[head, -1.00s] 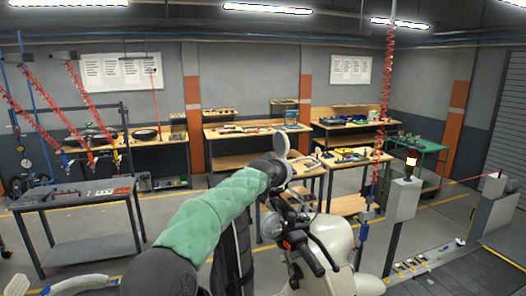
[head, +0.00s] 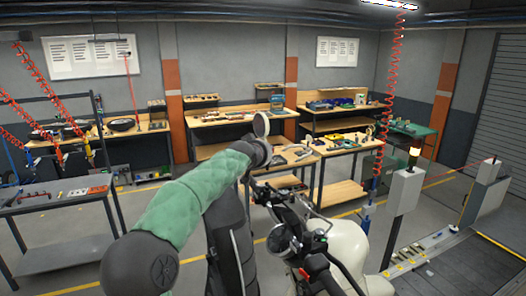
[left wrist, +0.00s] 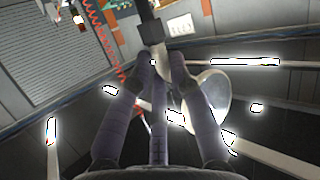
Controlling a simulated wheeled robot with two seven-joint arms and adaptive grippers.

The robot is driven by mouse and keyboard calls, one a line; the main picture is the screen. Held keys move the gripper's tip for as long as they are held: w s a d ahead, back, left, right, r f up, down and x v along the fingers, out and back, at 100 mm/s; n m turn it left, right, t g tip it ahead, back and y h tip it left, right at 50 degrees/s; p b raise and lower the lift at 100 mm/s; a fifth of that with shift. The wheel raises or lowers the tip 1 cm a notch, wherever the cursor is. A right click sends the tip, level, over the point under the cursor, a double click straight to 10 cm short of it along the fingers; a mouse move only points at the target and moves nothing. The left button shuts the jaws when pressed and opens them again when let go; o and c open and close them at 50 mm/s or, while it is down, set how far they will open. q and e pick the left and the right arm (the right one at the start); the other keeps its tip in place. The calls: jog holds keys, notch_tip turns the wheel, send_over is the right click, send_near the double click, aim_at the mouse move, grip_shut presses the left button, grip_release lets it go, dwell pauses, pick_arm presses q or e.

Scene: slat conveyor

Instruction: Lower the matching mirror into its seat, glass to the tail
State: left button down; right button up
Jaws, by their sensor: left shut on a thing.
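My left gripper (head: 258,154), at the end of a green-sleeved arm, is shut on the mirror (head: 261,125). The mirror is a small round pale disc with a dark rim, held upright above the gripper. In the left wrist view the mirror (left wrist: 207,94) shows as a pale, shiny disc beside the purple fingers (left wrist: 158,68), with a dark part beyond their tips. The cream scooter (head: 348,243) stands below and right of the gripper, its dark handlebars (head: 312,252) lower than the mirror. The mirror is apart from the scooter. I cannot make out the seat. My right gripper is not in view.
Workbenches with parts (head: 235,118) stand along the back wall. A grey table (head: 60,198) is at the left. The air around the mirror looks clear.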

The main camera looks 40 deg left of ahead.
aim_at(268, 166)
pick_arm(q)
notch_tip(268, 166, down, 5)
jog(key=b, duration=0.3)
jog(key=shift+f, duration=0.15)
jog(key=shift+w+a+f+b, duration=0.15)
jog(key=shift+a+f+b, duration=0.05)
jog(key=shift+f+b, duration=0.75)
jog(key=shift+d, duration=0.1)
jog(key=shift+r, duration=0.1)
jog(key=shift+s+m+h+b, duration=0.2)
jog(key=shift+m+h+b, duration=0.1)
jog(key=shift+b, duration=0.4)
